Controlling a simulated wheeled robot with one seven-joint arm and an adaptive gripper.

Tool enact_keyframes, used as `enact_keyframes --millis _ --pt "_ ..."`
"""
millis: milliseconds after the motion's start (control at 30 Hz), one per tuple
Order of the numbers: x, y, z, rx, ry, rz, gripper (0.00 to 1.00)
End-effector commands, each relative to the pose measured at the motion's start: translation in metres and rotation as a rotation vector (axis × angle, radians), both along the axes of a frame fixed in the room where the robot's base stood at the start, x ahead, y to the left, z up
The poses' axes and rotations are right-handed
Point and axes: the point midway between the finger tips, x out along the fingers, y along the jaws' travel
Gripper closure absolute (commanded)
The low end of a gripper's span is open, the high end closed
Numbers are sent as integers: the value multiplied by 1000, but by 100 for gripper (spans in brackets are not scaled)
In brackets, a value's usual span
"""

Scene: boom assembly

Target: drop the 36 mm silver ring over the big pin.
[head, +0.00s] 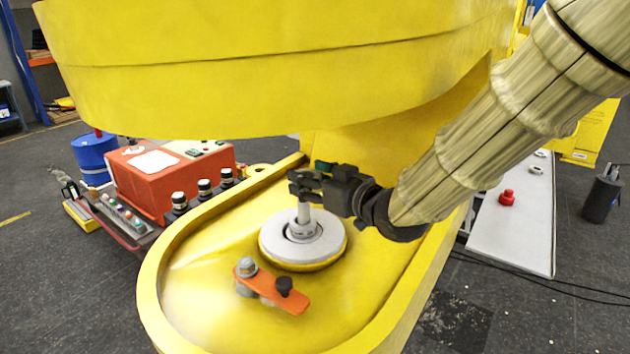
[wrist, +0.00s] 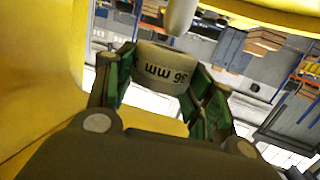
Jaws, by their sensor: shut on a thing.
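My gripper (head: 303,183) is shut on the 36 mm silver ring (wrist: 165,68), which sits between its green finger pads in the wrist view. The ring's "36 mm" label reads upside down there. In the head view the ring is hard to make out among the dark fingers. The big pin (head: 304,212) stands upright in the middle of a round grey disc (head: 330,244), just below my fingers. In the wrist view a pale rounded tip (wrist: 181,14), seemingly the pin's, shows close to the ring. The ring appears above the pin, not around it; the exact gap cannot be told.
An orange lever (head: 285,293) with a silver bolt and black knob lies in front of the disc. A raised yellow rim (head: 150,290) surrounds this recess. The large yellow boom (head: 270,80) hangs above. A red box (head: 160,185) stands left, a pale table (head: 515,225) right.

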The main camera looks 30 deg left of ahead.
Motion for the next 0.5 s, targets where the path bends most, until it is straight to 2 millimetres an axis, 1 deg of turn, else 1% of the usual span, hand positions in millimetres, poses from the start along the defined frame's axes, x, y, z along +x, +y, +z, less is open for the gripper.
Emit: enact_keyframes --millis 267,300,500 --pt "5 14 1 2 -3 1 90" --pt "5 13 -3 2 -1 0 90" --pt "4 13 -14 2 0 0 90"
